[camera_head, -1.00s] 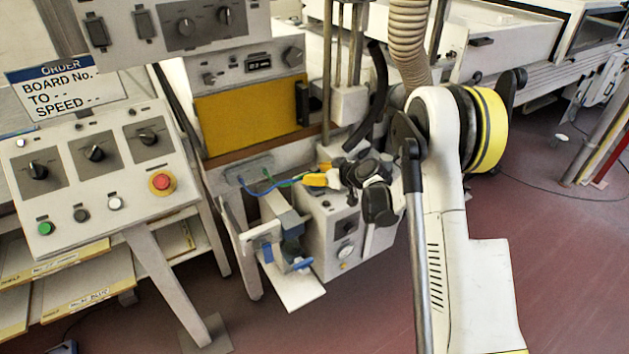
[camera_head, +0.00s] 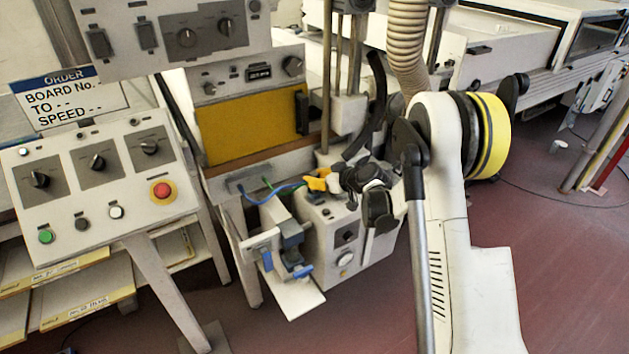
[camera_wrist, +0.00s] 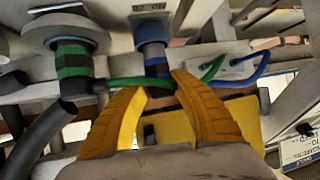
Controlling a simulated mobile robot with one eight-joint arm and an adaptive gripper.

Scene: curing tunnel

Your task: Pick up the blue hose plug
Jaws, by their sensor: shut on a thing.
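My gripper (camera_wrist: 160,88) has yellow-orange fingers and is shut. In the wrist view the blue-banded hose plug (camera_wrist: 152,55) lies between its fingertips, below a grey round port marked with lettering. A blue hose (camera_wrist: 238,78) runs off to the right, partly hidden behind the right finger. A green hose (camera_wrist: 135,83) crosses by the fingertips. The green-banded plug (camera_wrist: 73,62) sits at the left port, apart from the fingers.
A white machine box (camera_head: 335,240) with knobs and a clamp with blue parts (camera_head: 294,262) stand below my gripper. A yellow panel (camera_head: 250,121) is above left. A dark hose end (camera_wrist: 40,140) is close at left in the wrist view.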

